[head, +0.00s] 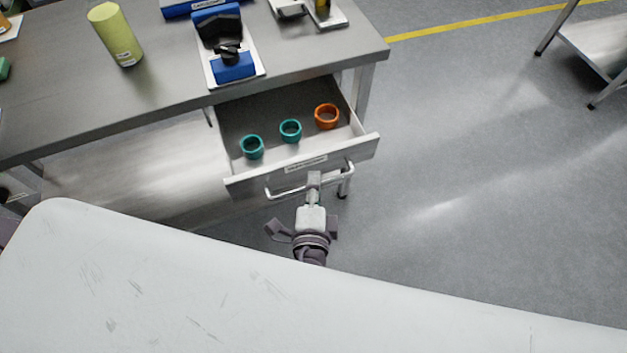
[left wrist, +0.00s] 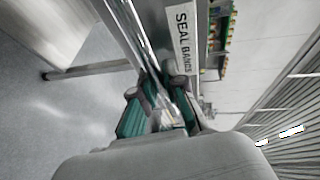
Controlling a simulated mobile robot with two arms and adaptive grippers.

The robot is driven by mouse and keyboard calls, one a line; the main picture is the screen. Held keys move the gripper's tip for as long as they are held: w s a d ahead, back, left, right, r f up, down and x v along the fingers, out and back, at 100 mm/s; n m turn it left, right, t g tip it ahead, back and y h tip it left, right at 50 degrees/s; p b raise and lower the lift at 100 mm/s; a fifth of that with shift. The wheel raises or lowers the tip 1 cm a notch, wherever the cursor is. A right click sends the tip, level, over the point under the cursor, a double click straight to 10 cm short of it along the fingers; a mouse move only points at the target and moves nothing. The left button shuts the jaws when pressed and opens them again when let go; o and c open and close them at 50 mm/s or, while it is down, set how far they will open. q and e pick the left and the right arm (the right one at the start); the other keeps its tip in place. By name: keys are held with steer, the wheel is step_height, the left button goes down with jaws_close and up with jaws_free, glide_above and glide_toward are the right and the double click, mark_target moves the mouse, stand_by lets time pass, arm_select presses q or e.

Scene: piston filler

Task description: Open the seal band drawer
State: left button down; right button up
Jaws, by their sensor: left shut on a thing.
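The seal band drawer (head: 234,187) stands pulled out from under the workbench, open at the top. Two teal bands (head: 252,147) and one orange band (head: 326,116) sit inside it. A label (head: 306,164) is on its front; in the left wrist view the label (left wrist: 183,42) reads SEAL BANDS. My left gripper (head: 314,180) is at the drawer's bar handle (head: 283,195), shut on it near the right part of the bar. In the left wrist view the fingertips (left wrist: 160,90) are on either side of the bar. My right gripper is not in view.
On the steel workbench (head: 60,105) above stand a yellow-green cylinder (head: 116,35) and a blue and black device (head: 225,45) on a white plate. Grey floor (head: 480,170) lies free to the right. Another metal table (head: 595,45) stands at the far right.

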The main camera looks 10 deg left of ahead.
arm_select(q)
steer(key=c, duration=1.2)
jaws_free()
steer(key=shift+s, duration=0.1)
steer(key=v, duration=1.1)
steer(key=shift+s, duration=0.4)
steer(key=shift+d, duration=0.15)
